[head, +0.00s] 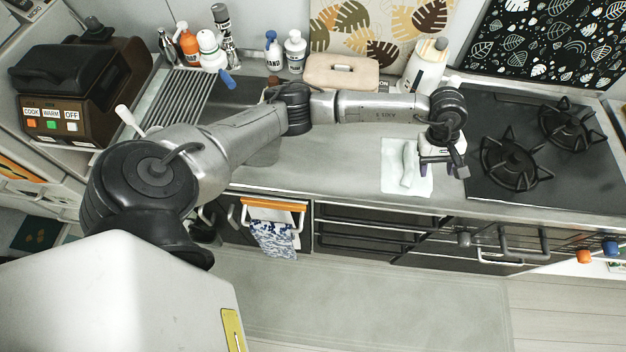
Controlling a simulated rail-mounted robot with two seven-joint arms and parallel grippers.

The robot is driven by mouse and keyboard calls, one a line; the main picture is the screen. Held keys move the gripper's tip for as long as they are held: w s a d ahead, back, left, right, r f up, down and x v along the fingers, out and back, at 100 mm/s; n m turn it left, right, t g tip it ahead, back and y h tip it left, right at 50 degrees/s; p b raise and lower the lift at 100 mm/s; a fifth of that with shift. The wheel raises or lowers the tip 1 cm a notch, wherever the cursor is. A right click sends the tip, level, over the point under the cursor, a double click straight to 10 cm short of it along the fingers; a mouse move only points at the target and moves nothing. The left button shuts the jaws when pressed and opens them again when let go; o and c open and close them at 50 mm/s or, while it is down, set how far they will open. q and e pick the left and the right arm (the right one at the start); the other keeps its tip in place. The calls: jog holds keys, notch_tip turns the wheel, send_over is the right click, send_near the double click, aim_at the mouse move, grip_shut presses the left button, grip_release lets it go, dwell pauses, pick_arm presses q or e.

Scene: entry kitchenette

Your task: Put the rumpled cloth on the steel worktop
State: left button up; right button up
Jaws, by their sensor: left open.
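A pale, whitish-green cloth (393,178) lies on the steel worktop (330,170), left of the stove. It is mostly spread out, with a raised fold running along its middle. My left gripper (443,168) is open and empty, pointing down at the cloth's right edge. It hides part of that edge, and I cannot tell whether it touches the cloth. My right gripper is not in view.
A black gas hob (520,188) with raised burner grates is right of the gripper. A beige case (341,73) and several bottles stand along the back wall. A blue-patterned towel (272,240) hangs from a rail below the front edge.

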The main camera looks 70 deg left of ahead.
pick_arm(q)
jog(key=s+d+n+t+h, duration=0.1)
jog(key=s+d+n+h, duration=0.2)
jog(key=d+h, duration=0.7)
jog(key=s+d+r+n+t+h, duration=0.35)
jog(key=d+r+n+t, duration=0.35)
jog(key=d+n, duration=0.25)
jog(key=s+a+f+n+t+y, duration=0.4)
jog(key=a+n+y, duration=0.4)
jog(key=n, duration=1)
jog(key=s+a+f+n+t+y, duration=0.2)
jog(key=s+a+f+n+y, duration=0.3)
jog(key=n+y, duration=0.9)
jog(key=s+f+n+g+h, duration=0.1)
jog(key=s+f+n+g, duration=0.2)
jog(key=s, duration=0.3)
jog(key=s+a+f+n+g+h, duration=0.1)
jog(key=s+f+n+g+h, duration=0.1)
jog(key=s, duration=0.5)
jog(key=s+f+n+g+h, duration=0.2)
jog(key=s+f+n+g, duration=0.2)
jog(key=s+n+g, duration=0.2)
jog(key=shift+s+a+f+n, duration=0.2)
jog(key=shift+f+n, duration=0.15)
jog(key=shift+n, duration=0.4)
